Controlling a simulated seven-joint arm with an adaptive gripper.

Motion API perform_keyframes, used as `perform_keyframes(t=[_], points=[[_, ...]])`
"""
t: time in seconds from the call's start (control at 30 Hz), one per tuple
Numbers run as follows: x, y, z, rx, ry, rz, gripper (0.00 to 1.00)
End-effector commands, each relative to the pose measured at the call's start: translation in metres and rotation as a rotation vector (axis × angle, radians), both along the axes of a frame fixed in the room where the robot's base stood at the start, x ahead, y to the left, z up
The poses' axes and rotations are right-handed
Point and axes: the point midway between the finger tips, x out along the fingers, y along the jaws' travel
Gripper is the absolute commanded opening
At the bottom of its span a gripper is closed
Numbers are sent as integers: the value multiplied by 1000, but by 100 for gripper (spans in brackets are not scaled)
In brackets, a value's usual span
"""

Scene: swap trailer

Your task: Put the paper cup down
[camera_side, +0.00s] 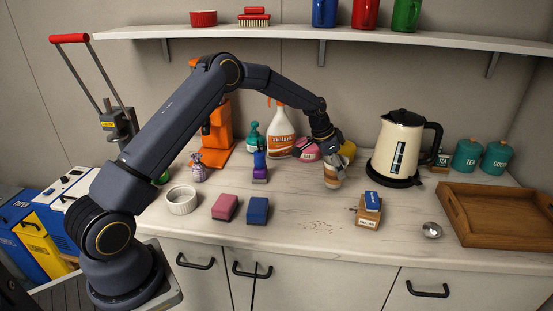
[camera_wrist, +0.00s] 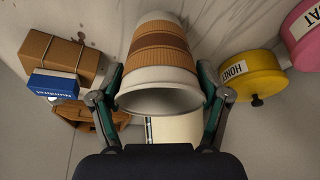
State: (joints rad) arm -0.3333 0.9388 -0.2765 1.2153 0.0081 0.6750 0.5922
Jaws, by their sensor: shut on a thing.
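The paper cup (camera_wrist: 158,52) is white with a tan ribbed sleeve and a darker brown band. In the wrist view its open rim faces me and it sits between both fingers of my gripper (camera_wrist: 160,88). In the side view the cup (camera_side: 332,180) hangs below my gripper (camera_side: 327,160), roughly upright, left of the kettle. My gripper is shut on the cup. Its base is close to the worktop (camera_side: 300,205); I cannot tell whether it touches.
The kettle (camera_side: 402,145) stands right of the cup. A small brown box with a blue packet (camera_side: 371,203) is in front of it. Pink and yellow tins (camera_side: 348,150) stand behind. A wooden tray (camera_side: 480,232) is at right. The worktop in front of the cup has free room around brown crumbs.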

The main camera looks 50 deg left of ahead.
Motion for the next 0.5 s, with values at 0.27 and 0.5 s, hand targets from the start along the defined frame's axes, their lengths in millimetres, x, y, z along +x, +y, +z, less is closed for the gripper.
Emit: perform_keyframes(t=[0.27, 0.5], points=[[0, 0, -14, 1, 0, 0, 61], [0, 0, -18, 0, 0, 0, 80]])
